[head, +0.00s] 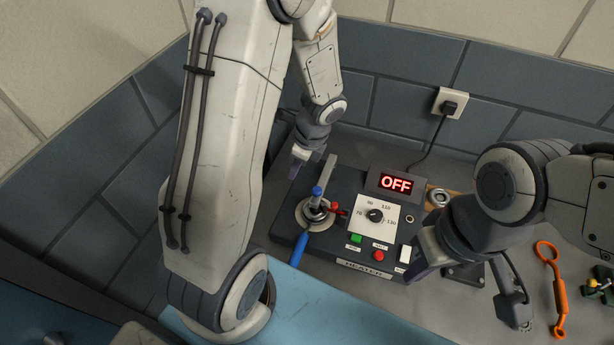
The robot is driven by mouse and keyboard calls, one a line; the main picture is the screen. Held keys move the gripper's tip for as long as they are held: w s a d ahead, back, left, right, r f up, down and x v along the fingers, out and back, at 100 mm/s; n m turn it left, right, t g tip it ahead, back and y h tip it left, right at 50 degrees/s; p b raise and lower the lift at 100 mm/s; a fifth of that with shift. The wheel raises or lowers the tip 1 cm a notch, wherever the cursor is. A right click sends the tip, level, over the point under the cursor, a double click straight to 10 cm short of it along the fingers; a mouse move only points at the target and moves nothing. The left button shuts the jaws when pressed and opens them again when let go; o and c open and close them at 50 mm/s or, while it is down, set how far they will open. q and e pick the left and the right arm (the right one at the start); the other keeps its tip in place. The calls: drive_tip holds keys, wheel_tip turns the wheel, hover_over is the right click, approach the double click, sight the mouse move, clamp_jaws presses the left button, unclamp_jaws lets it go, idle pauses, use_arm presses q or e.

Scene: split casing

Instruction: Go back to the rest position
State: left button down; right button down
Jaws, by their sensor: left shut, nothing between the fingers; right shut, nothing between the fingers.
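My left arm reaches in from the left across the picture. Its gripper (298,160) hangs behind the heater's left part, shut and empty, with its fingertips small and dark. My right arm comes in from the right. Its gripper (416,268) is low over the heater's right front corner, shut and empty, and partly hidden by its own wrist. The rest position itself is not marked in this view.
A dark heater (338,245) with a lit OFF display (395,184) stands between the arms. A blue handle (298,249) and a red lever (337,209) sit at its left.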

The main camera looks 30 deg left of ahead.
idle(0.5)
use_arm(q)
drive_tip(key=s+d+r+n+h+b, duration=0.2)
drive_tip(key=s+d+n+b, duration=0.2)
drive_tip(key=s+d, duration=0.5)
drive_tip(key=s+d+r+n+h+b, duration=0.2)
drive_tip(key=s+d+n+b, duration=0.2)
drive_tip(key=s+d, duration=0.5)
drive_tip(key=shift+d+r+n, duration=0.25)
drive_tip(key=shift+d+n, duration=0.55)
drive_tip(key=shift+d, duration=0.45)
